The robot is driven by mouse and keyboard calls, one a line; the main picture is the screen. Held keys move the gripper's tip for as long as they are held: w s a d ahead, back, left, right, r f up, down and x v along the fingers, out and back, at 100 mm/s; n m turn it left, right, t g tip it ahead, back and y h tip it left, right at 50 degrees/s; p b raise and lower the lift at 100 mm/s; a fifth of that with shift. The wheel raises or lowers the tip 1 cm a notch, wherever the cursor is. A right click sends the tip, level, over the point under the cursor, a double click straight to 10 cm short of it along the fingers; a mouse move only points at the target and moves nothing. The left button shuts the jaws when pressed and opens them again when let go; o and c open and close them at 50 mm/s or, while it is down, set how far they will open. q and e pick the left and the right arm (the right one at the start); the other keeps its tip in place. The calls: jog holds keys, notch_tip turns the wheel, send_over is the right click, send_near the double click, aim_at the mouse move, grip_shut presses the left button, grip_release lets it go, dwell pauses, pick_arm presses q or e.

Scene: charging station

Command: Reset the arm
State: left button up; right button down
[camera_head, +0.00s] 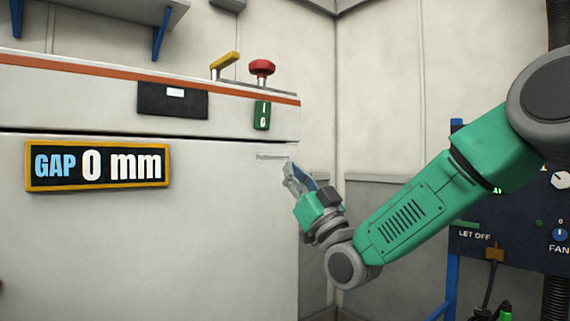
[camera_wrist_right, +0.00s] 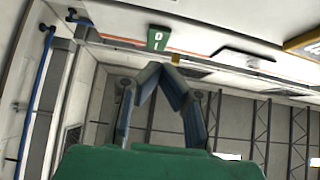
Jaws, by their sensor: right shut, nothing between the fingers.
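My right arm (camera_head: 410,215) is green and grey and comes in from the right in the head view. My right gripper (camera_head: 291,170) points up and left, in front of the right part of the white cabinet (camera_head: 220,230). It is shut and empty. In the right wrist view its fingertips (camera_wrist_right: 168,62) meet in a peak, with the cabinet's green switch (camera_wrist_right: 158,38) just beyond them. I cannot tell whether the fingertips touch the cabinet. My left gripper is in neither view.
The cabinet carries a "GAP 0 mm" sign (camera_head: 97,166), a green switch (camera_head: 262,115), a red knob (camera_head: 262,68) and a yellow handle (camera_head: 224,61). A dark control panel (camera_head: 515,215) on a blue frame stands at the right, behind my arm. A shelf hangs at the upper left.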

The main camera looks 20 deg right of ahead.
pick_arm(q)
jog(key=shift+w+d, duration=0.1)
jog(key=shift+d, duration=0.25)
pick_arm(e)
jog(key=shift+d+f, duration=0.35)
jog(key=shift+d, duration=0.2)
